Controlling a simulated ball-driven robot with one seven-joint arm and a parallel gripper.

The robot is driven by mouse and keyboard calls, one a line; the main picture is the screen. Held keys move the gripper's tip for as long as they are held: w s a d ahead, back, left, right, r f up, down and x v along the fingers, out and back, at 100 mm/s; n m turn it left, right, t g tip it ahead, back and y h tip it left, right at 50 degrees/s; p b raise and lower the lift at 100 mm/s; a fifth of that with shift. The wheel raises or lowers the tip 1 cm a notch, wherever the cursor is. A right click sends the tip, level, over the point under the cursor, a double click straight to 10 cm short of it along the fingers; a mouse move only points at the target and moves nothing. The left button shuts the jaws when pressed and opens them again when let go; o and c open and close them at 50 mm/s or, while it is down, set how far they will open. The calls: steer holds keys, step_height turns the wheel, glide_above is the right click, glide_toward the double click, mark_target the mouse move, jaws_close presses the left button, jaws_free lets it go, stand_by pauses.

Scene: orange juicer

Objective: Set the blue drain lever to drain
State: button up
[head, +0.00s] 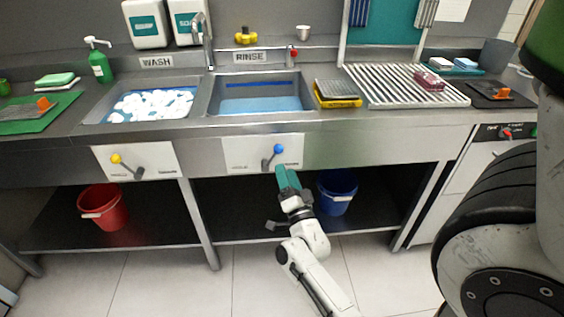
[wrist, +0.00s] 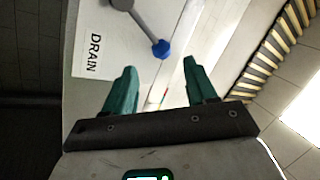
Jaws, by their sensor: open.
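The blue drain lever (head: 278,150) is on a white plate (head: 245,153) on the sink front, below the RINSE sign. Its blue knob is at the upper right end of a grey arm, tilted up. The lever also shows in the wrist view (wrist: 161,48), near a DRAIN label (wrist: 93,54) on the plate. My gripper (head: 287,178) is just below the knob in the head view. In the wrist view my gripper (wrist: 160,80) has its two teal fingers apart with nothing between them, and the knob lies beyond the fingertips.
A similar yellow lever (head: 117,159) is on the plate below the WASH sink. A red bucket (head: 103,207) and a blue bucket (head: 337,192) stand on the shelf below. The rinse sink (head: 262,92) holds water. Space in front of the counter is clear.

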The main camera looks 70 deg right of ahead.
steer(key=v, duration=0.3)
steer(key=shift+s+a+f, duration=0.1)
steer(key=shift+s+a, duration=0.05)
stand_by(0.5)
steer(key=w+a+f+n+y+p, duration=0.2)
steer(key=w+a+n+y, duration=0.3)
steer(key=a+n+y, duration=0.3)
steer(key=w+a+f+n+y+p, duration=0.2)
steer(key=w+a+n+y, duration=0.4)
steer(key=a, duration=0.3)
steer(key=s+a+n+g+y+p, duration=0.1)
steer(key=s+a+n+g+y, duration=0.1)
steer(key=s+a+g, duration=0.4)
steer(key=s+a+r+n+g+y+p, duration=0.1)
steer(key=s+a+n+g, duration=0.4)
steer(key=s, duration=0.5)
steer(key=shift+s+a+g+y+p, duration=0.4)
steer(key=shift+a+y+p, duration=0.1)
steer(key=shift+a+y, duration=0.1)
